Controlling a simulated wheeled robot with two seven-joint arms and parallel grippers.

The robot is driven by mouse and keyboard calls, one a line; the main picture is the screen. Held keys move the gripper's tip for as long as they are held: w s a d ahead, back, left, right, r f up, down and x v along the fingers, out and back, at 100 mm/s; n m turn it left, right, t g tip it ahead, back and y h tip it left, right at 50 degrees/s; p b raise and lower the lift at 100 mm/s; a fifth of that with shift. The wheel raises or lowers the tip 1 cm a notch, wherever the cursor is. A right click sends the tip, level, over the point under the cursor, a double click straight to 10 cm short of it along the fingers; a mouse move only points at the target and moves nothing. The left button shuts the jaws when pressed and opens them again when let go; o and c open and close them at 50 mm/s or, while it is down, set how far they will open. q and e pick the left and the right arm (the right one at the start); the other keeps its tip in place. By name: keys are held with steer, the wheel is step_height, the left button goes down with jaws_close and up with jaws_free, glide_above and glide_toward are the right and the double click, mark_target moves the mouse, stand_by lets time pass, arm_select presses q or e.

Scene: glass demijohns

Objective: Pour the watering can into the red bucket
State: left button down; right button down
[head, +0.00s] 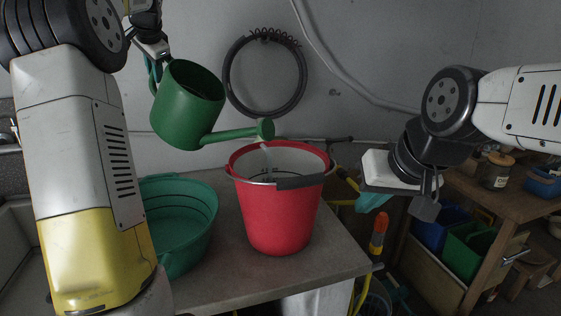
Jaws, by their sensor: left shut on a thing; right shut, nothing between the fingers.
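The green watering can (188,104) hangs tilted in the air, with its spout pointing right and its rose above the red bucket's rim. My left gripper (153,58) is shut on it at its upper left; the fingers are partly hidden. A pale thin stream (267,154) falls from the rose into the bucket. The red bucket (279,215) stands upright on the counter, its handle with a dark grip resting across the front rim.
A green basin (181,222) stands on the grey counter (233,280), left of the bucket and partly behind my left arm. A wooden bench (510,195) with a jar (497,170) and blue and green bins is at the right. A coiled hose (265,73) hangs on the wall.

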arm_select(q)
steer(key=shift+t+y, duration=0.3)
steer(key=shift+y, duration=0.2)
steer(key=shift+s+d+r+p, duration=0.15)
steer(key=shift+d+r+p, duration=0.2)
steer(key=shift+r+p, duration=0.3)
steer(key=shift+s+d+r+p, duration=0.25)
steer(key=shift+r+p, duration=0.2)
steer(key=shift+r, duration=0.25)
steer(key=shift+s+d+r+p, duration=0.1)
steer(key=shift+d+r+p, duration=0.3)
steer(key=shift+r+p, duration=0.25)
stand_by(1.6)
